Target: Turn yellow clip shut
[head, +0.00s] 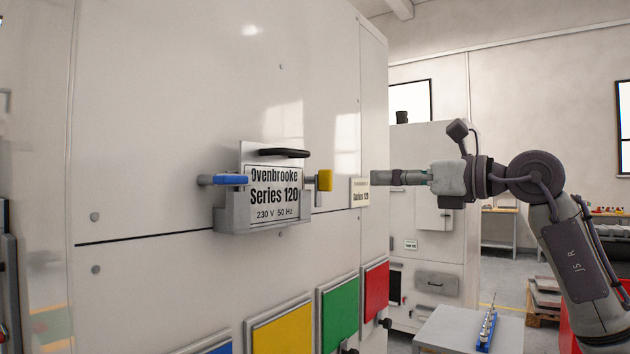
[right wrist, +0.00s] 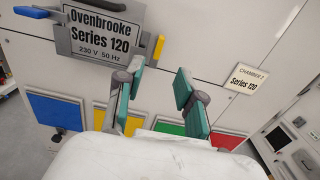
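The yellow clip (head: 325,180) sits on a short grey pin at the right side of the grey nameplate holder on the white chamber front. Its yellow handle stands upright, and it also shows in the right wrist view (right wrist: 158,47). The blue clip (head: 230,180) on the left side of the holder lies level, pointing in over the plate edge. My right gripper (head: 374,178) is to the right of the yellow clip, apart from it. In the right wrist view its green-padded fingers (right wrist: 160,70) are spread with nothing between them. My left gripper is not in view.
The "Ovenbrooke Series 120" plate (head: 275,195) has a black handle (head: 284,152) above it. A small "Series 120" label (head: 360,192) is near my right fingers. Coloured panels (head: 340,312) line the chamber below. A grey table (head: 470,330) stands at the lower right.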

